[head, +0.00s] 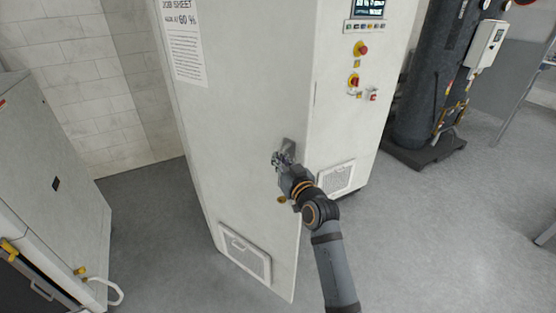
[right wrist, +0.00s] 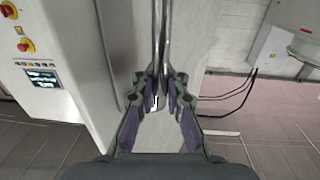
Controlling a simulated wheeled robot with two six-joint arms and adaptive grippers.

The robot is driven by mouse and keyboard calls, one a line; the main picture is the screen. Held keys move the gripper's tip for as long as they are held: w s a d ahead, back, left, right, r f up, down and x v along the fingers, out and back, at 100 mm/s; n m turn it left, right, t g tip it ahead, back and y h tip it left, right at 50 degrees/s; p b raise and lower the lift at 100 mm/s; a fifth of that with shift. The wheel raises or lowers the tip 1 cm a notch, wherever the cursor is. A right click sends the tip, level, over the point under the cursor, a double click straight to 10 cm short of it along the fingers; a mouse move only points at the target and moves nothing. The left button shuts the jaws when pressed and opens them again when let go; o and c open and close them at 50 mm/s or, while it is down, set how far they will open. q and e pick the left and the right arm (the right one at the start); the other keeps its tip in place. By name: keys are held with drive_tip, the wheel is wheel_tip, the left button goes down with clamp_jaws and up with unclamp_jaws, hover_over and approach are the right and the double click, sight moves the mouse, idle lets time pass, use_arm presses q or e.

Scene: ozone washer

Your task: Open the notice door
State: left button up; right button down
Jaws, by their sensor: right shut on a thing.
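The notice door (head: 235,120) is the tall white panel with the printed job sheet (head: 183,40) at its upper left. It stands ajar, its right edge and lower right corner swung out past the cabinet's side. A grey handle (head: 289,144) sits near its right edge at mid height. My right gripper (head: 282,160) is at this handle, and its fingers partly hide it. In the right wrist view, my right gripper's fingers (right wrist: 160,100) are closed in on the handle. My left gripper is in neither view.
The cabinet's side face (head: 345,125) carries a vent, red knobs (head: 361,48) and a small screen (head: 367,9). A dark tank (head: 425,80) stands at the right. A grey unit (head: 50,180) with a white pull stands at the left. Floor before the door (head: 165,260) is clear.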

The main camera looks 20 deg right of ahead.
drive_tip(key=shift+f, duration=0.15)
drive_tip(key=c, duration=1.7)
unclamp_jaws()
drive_tip(key=shift+d, duration=0.1)
drive_tip(key=o, duration=0.3)
drive_tip(key=shift+s+d, duration=0.3)
drive_tip(key=shift+w+a, duration=0.1)
drive_tip(key=shift+a, duration=0.05)
drive_tip(key=shift+s, duration=0.25)
drive_tip(key=s, duration=0.3)
drive_tip(key=s+d, duration=0.1)
drive_tip(key=s, duration=0.3)
drive_tip(key=s+d, duration=0.1)
drive_tip(key=s, duration=0.3)
drive_tip(key=shift+s, duration=0.2)
